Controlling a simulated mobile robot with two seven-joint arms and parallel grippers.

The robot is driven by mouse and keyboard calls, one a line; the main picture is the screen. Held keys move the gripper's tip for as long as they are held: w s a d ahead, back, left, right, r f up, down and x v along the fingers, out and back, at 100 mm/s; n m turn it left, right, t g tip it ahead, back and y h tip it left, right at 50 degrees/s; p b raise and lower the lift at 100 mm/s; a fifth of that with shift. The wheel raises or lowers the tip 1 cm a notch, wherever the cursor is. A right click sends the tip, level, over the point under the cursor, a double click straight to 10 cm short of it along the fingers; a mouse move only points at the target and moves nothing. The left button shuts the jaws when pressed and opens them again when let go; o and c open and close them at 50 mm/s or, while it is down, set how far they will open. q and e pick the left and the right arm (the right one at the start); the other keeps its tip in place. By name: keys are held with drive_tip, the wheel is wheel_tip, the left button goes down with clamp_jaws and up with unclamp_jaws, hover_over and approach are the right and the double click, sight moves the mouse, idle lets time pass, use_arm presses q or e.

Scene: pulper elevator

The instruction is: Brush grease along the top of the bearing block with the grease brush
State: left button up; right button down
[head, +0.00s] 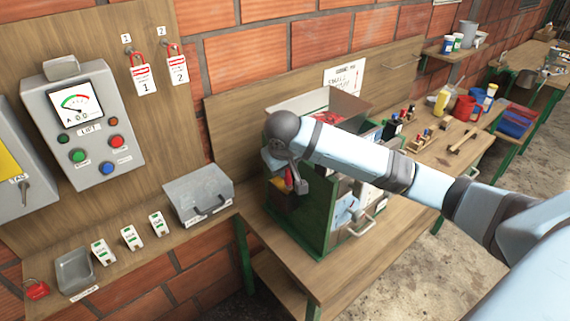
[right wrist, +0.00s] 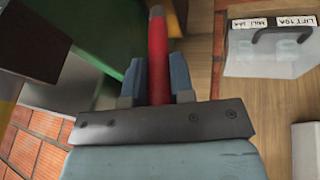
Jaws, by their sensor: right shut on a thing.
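My right gripper (head: 291,184) points down at the left side of the green-framed machine (head: 318,222) on the bench. It is shut on a red handle, which shows upright between the two grey-blue fingers in the right wrist view (right wrist: 158,55). I take this red handle to be the grease brush's; its bristles are hidden. I cannot pick out the bearing block for certain; my right arm covers part of the machine. My left gripper is not in view.
A grey fuse box (head: 198,194) stands on the shelf left of the machine; it also shows in the right wrist view (right wrist: 268,62). A lift control panel (head: 84,120) hangs on the board. Red pots (head: 463,108) and tools lie farther along the bench.

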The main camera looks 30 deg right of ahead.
drive_tip(key=shift+f, duration=0.55)
idle(0.9)
drive_tip(key=shift+w, duration=0.15)
drive_tip(key=shift+w+r, duration=0.1)
drive_tip(key=shift+w, duration=0.85)
drive_tip(key=shift+w+a, duration=0.15)
drive_tip(key=shift+w, duration=0.85)
drive_tip(key=shift+w+a, duration=0.1)
drive_tip(key=shift+w, duration=0.9)
drive_tip(key=shift+s, duration=0.15)
drive_tip(key=shift+s, duration=0.9)
